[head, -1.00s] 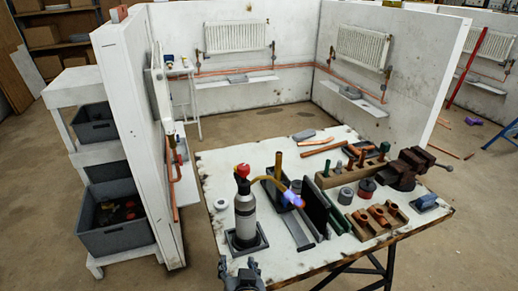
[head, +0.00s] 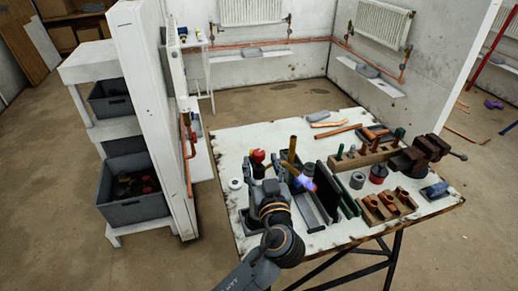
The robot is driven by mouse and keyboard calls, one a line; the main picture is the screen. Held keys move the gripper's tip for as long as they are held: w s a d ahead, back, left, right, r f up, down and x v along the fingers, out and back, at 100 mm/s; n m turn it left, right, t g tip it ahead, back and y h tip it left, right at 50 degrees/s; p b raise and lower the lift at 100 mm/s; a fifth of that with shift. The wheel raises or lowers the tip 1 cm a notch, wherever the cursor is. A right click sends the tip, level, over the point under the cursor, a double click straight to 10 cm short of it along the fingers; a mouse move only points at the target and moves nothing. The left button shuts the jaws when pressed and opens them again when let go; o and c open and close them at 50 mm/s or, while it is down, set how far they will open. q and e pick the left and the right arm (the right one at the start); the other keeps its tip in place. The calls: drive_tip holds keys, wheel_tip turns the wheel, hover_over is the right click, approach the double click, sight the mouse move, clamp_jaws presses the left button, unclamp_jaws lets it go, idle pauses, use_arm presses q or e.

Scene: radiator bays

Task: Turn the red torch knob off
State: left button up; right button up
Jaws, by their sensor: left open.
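The torch's red knob (head: 257,155) shows at the top of the torch, on the worktable (head: 230,150). A blue-violet flame (head: 307,183) burns at the end of its brass-coloured tube. My left gripper (head: 262,178) is open in front of the torch, just below the knob in the picture. It hides most of the torch's grey bottle. I cannot tell whether the fingers touch the knob. My right gripper is not in view.
A dark upright panel (head: 326,190) stands right of the flame. A wooden rack (head: 365,157), a block with copper fittings (head: 388,207) and a vise (head: 425,152) fill the table's right side. A white partition (head: 155,120) stands close on the left.

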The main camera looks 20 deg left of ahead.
sight(260, 160)
use_arm(q)
drive_tip(key=x, duration=0.2)
drive_tip(key=shift+w+a+r+p, duration=0.1)
drive_tip(key=shift+w+a+p, duration=0.05)
drive_tip(key=shift+w+p, duration=0.15)
drive_tip(key=shift+w+a, duration=0.25)
drive_tip(key=shift+w, duration=0.15)
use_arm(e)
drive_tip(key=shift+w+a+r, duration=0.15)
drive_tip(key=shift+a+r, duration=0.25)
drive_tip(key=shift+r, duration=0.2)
use_arm(q)
clamp_jaws()
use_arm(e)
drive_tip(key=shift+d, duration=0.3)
